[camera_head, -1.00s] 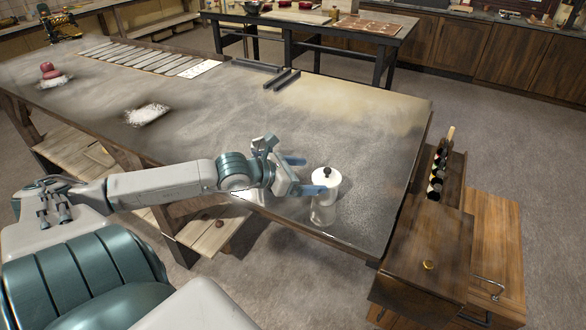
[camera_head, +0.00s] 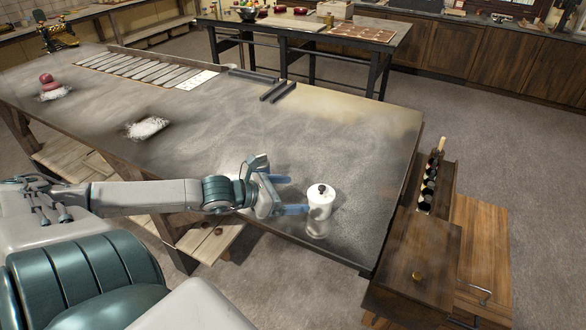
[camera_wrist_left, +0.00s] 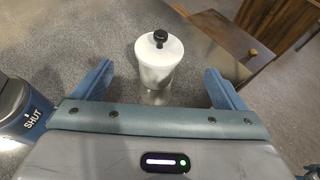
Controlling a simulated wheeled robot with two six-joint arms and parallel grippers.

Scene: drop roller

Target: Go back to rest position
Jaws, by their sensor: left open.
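My left gripper (camera_head: 290,195) is over the near right part of the dark work table (camera_head: 230,110). It also shows in the left wrist view (camera_wrist_left: 158,88), its two blue fingers spread wide. It is open and empty. A white canister with a black knob (camera_head: 319,212) stands upright on the table just beyond the fingertips. In the left wrist view the canister (camera_wrist_left: 158,60) lies ahead, between the lines of the two fingers. My right gripper is not in view.
A wooden cabinet (camera_head: 412,262) with a bottle rack stands off the table's right end. White powder (camera_head: 147,128), a red object (camera_head: 47,80), pale tiles (camera_head: 140,68) and dark bars (camera_head: 278,90) lie farther back. The table's middle is clear.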

